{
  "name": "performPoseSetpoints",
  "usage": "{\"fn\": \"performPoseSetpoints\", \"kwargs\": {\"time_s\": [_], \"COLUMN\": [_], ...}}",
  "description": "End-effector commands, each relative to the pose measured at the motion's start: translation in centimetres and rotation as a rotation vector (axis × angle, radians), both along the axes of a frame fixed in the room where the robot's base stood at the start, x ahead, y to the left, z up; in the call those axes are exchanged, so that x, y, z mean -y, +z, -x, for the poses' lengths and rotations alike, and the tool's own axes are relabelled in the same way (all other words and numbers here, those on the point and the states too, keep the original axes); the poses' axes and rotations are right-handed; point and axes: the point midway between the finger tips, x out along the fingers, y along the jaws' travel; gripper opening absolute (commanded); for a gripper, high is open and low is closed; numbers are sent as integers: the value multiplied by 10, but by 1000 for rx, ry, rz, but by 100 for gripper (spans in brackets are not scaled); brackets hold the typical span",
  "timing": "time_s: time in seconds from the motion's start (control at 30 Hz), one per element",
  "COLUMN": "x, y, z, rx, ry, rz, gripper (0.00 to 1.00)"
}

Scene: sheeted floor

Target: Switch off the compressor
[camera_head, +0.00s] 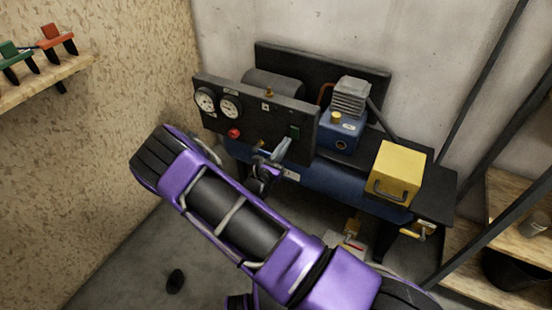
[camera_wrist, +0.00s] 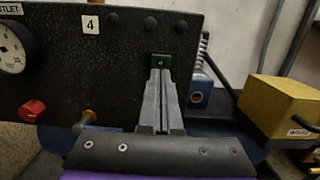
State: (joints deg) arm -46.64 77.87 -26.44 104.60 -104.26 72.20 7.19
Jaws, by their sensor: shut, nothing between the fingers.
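The compressor stands against the back wall, with a blue tank (camera_head: 330,178), a blue motor block with a grey finned head (camera_head: 351,95), and a black control panel (camera_head: 262,118). A small green switch (camera_head: 295,131) is at the panel's right end; it also shows in the wrist view (camera_wrist: 161,63). My gripper (camera_head: 285,143) is shut and empty in front of the panel. In the wrist view its fingertips (camera_wrist: 161,72) lie just below the green switch and overlap its lower edge. I cannot tell whether they touch it.
The panel carries two gauges (camera_head: 229,107), a red knob (camera_head: 234,133) and a brass fitting (camera_wrist: 88,117) left of my fingers. A yellow box (camera_head: 397,172) sits on the right. Shelves (camera_head: 40,82) stand left, and dark posts (camera_head: 482,68) right. A small dark object (camera_head: 175,281) lies on the floor.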

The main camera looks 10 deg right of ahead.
Motion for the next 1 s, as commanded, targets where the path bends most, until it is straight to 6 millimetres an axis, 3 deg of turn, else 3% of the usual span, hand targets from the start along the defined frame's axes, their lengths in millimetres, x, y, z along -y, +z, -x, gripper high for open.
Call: {"fn": "performPoseSetpoints", "kwargs": {"time_s": [0.3, 1.0], "x": [20, 23], "y": [4, 7], "z": [-27, -33], "rx": [-1, 1], "ry": [-1, 0], "rz": [-1, -1], "gripper": [0, 0]}}
